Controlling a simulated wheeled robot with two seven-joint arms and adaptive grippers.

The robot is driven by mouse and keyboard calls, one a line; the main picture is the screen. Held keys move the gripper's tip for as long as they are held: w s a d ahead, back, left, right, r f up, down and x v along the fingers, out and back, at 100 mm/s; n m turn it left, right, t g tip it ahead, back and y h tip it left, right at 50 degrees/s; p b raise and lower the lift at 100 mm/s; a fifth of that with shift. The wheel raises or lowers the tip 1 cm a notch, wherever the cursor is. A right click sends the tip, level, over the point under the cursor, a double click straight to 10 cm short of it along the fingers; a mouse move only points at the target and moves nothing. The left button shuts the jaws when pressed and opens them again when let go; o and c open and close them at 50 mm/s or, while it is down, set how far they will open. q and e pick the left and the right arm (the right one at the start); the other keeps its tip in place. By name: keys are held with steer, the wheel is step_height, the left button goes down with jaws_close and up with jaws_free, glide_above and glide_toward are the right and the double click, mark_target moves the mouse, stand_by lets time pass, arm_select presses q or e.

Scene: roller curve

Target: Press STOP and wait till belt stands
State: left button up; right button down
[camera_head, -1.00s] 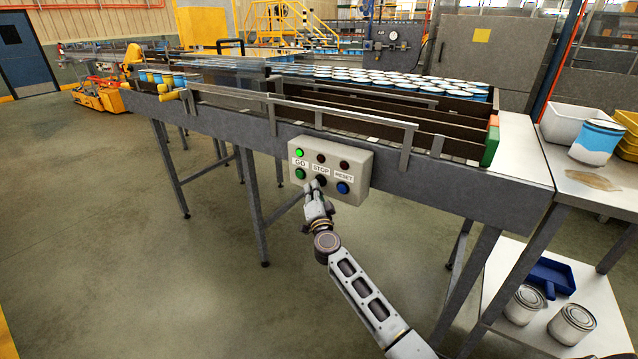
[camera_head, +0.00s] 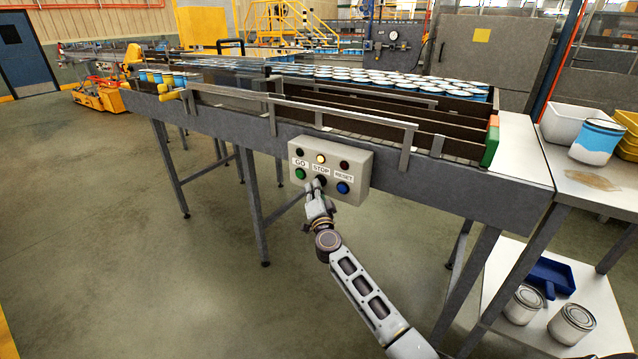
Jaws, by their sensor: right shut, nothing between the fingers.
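The control box (camera_head: 358,168) hangs on the conveyor's front side, with GO, STOP and RESET labels. The lamp above STOP (camera_head: 320,158) glows warm yellow-white; the lamps above GO and RESET are dark. The dark STOP button (camera_head: 320,180) is partly hidden by my right gripper (camera_head: 318,190), which is shut, empty, and has its tips at the button. The green GO button (camera_head: 300,174) and blue RESET button (camera_head: 342,187) are clear of it. The conveyor (camera_head: 230,118) carries many blue-and-white cans (camera_head: 380,80). My left gripper is not in view.
A side table (camera_head: 590,185) at the right holds a white bin, a blue-and-white can and a brown patch. Its lower shelf holds a blue scoop (camera_head: 548,275) and two cans (camera_head: 572,322). Conveyor legs stand behind my arm. The floor at left is open.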

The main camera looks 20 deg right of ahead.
steer(key=shift+s+a, duration=0.1)
steer(key=shift+s+a+p, duration=0.45)
steer(key=shift+a+p, duration=0.1)
stand_by(0.5)
steer(key=shift+s+a+p, duration=0.55)
steer(key=shift+s+a, duration=0.25)
steer(key=shift+a, duration=0.2)
steer(key=shift+s+a+p, duration=0.5)
steer(key=shift+s+a, duration=0.25)
steer(key=shift+a, duration=0.25)
